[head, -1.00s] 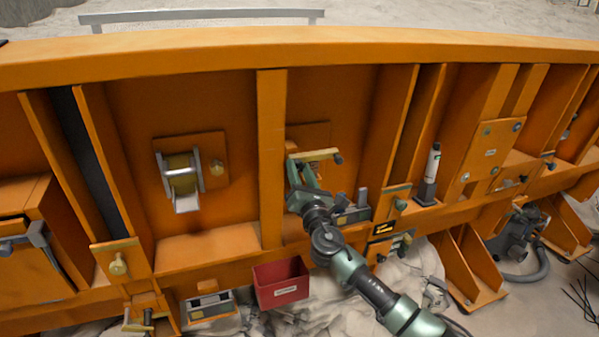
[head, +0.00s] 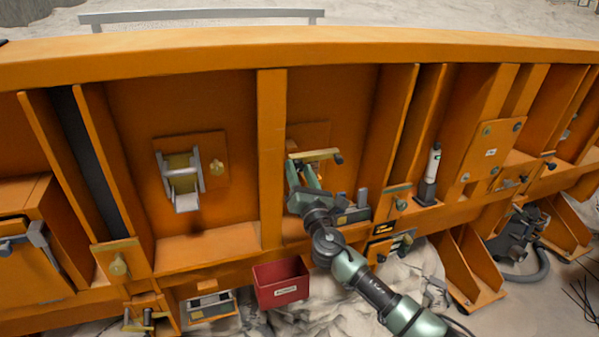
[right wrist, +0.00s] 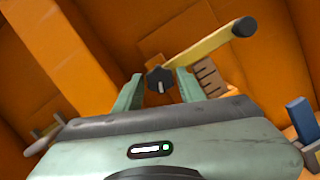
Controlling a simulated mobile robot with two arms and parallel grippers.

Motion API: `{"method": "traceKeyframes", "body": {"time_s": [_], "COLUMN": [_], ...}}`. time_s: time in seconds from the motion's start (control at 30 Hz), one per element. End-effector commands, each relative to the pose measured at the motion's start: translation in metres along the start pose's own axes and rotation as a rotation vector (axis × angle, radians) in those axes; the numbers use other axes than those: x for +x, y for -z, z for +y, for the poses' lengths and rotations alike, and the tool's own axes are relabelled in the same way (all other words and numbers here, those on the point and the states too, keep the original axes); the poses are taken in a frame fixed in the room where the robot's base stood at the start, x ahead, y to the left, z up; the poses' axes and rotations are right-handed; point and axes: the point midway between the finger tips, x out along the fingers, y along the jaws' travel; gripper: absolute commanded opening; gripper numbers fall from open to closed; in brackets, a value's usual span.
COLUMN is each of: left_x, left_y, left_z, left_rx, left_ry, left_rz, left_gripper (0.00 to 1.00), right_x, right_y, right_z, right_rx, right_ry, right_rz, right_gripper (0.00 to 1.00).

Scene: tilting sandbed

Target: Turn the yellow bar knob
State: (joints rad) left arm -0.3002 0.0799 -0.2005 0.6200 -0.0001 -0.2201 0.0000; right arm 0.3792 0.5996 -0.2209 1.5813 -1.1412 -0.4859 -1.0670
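The yellow bar knob (head: 316,155) is mounted on an orange panel just right of the vertical rib near the middle of the head view. In the right wrist view the yellow bar (right wrist: 203,47) slants up to the right and ends in a black grip. A dark hub with a pale pin shows at its lower left end. My right gripper (head: 303,172) is just below the bar. In the right wrist view my right gripper (right wrist: 158,88) is open, with its fingers apart on either side of the hub. I cannot tell whether they touch it. My left gripper is not in view.
A grey roller bracket (head: 182,182) is on the panel to the left. A red bin (head: 281,284) hangs below the ledge. A white-and-dark cylinder (head: 431,170) stands to the right. Orange ribs stand on both sides of the knob's bay.

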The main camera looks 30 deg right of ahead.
Motion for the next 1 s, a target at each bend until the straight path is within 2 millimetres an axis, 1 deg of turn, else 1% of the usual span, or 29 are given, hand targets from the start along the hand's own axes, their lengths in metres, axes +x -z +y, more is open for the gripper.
{"method": "traceKeyframes", "body": {"time_s": [0.17, 0.3, 0.47, 0.6, 1.0], "left_x": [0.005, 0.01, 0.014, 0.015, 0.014], "left_y": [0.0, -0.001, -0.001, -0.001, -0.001], "left_z": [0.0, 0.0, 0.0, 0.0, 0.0], "left_rx": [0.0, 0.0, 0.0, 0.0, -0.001], "left_ry": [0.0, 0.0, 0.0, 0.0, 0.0], "left_rz": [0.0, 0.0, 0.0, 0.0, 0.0], "left_gripper": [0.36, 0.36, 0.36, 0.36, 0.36], "right_x": [-0.025, -0.05, -0.07, -0.076, -0.076], "right_y": [0.003, 0.004, 0.003, 0.002, 0.001], "right_z": [-0.001, -0.001, -0.001, -0.001, -0.001], "right_rx": [0.0, -0.001, -0.001, 0.0, 0.0], "right_ry": [-0.001, -0.001, 0.0, 0.0, 0.001], "right_rz": [0.003, 0.004, 0.003, 0.002, 0.002], "right_gripper": [0.4, 0.4, 0.4, 0.4, 0.4]}}
